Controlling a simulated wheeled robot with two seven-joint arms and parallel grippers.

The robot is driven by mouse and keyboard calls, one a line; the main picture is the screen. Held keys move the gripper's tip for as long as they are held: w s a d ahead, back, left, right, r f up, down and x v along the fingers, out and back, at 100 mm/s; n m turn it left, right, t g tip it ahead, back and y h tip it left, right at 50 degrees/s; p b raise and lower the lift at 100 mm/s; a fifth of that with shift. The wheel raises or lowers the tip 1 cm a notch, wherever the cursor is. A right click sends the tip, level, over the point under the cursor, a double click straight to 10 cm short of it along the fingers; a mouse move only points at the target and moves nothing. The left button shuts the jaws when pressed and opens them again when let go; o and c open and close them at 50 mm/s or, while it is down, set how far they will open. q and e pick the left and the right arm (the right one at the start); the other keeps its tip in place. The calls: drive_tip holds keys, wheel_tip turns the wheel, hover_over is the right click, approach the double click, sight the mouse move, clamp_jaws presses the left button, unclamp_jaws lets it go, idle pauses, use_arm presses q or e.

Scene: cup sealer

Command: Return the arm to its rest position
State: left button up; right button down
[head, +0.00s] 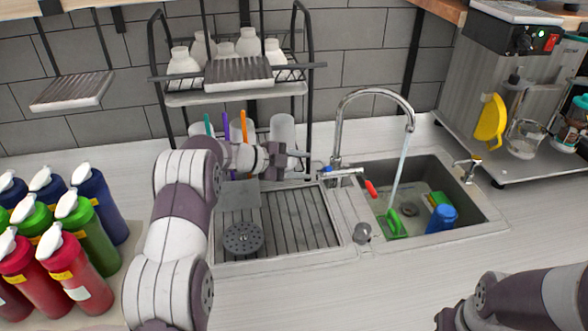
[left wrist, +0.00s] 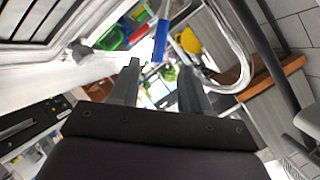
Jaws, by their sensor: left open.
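My left arm reaches up from the bottom left in the head view. My left gripper (head: 300,165) is open beside the faucet, in front of the dish rack. In the left wrist view the two fingers (left wrist: 158,85) stand apart with nothing between them. A blue handle-like object (left wrist: 160,40) shows beyond the fingertips there. My right arm (head: 530,300) shows only in part at the bottom right, and its fingers are not in view.
The faucet (head: 338,130) runs water into the sink (head: 470,205), which holds a blue cup (head: 441,218) and green items. A rack (head: 238,96) with white bottles stands behind my left gripper. Colored bottles (head: 95,190) crowd the left. The front counter is clear.

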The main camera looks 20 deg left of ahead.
use_arm(q)
drive_tip(key=shift+v, duration=1.1)
use_arm(e)
drive_tip(key=shift+f, duration=0.3)
